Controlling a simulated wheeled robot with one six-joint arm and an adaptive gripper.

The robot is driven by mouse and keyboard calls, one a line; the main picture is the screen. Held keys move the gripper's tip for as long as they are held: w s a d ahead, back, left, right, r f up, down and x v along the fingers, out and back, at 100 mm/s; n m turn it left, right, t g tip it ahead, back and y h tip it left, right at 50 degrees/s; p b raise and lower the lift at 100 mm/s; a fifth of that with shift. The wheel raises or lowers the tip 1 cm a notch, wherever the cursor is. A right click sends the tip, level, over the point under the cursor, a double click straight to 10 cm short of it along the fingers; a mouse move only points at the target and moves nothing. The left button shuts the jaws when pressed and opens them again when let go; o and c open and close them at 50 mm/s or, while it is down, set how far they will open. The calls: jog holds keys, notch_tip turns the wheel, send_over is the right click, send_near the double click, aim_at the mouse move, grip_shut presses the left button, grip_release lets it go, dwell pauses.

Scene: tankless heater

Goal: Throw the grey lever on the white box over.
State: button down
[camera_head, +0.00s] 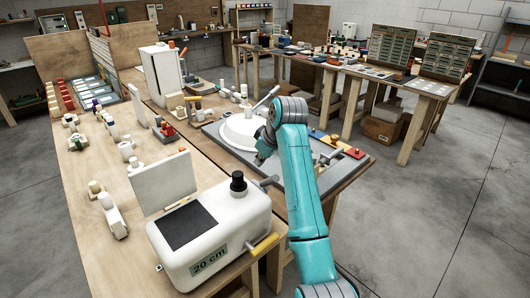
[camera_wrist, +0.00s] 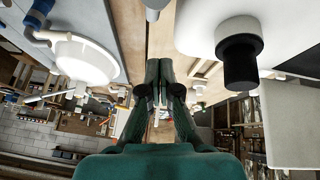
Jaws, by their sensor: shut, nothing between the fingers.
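The white box (camera_head: 222,232) with a "20 cm" label stands at the front of the wooden table. It has a black knob (camera_head: 238,184) on top, and a short grey lever (camera_head: 268,181) shows at its right rear side. In the wrist view the white box (camera_wrist: 200,22) and black knob (camera_wrist: 240,60) are at the upper right. A grey rounded end (camera_wrist: 153,6) at the top edge may be the lever. My gripper (camera_wrist: 162,68) is shut and empty, apart from the knob. In the head view my teal arm mostly hides it.
A yellow handle (camera_head: 263,245) sticks out from the box's right front. A round white dome (camera_head: 243,130) lies on the grey panel behind; it also shows in the wrist view (camera_wrist: 82,60). A white upright plate (camera_head: 162,182) stands behind the box. Floor on the right is clear.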

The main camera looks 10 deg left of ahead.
aim_at(269, 178)
jog(key=shift+s+d+f, duration=0.3)
jog(key=shift+d+f, duration=0.35)
jog(key=shift+f, duration=0.1)
jog(key=shift+s+d+f, duration=0.25)
jog(key=shift+d+f, duration=0.4)
jog(key=shift+f, duration=0.05)
jog(key=shift+s+d+f+t+y, duration=0.15)
jog(key=shift+d+t+y, duration=0.05)
jog(key=shift+t+y, duration=0.25)
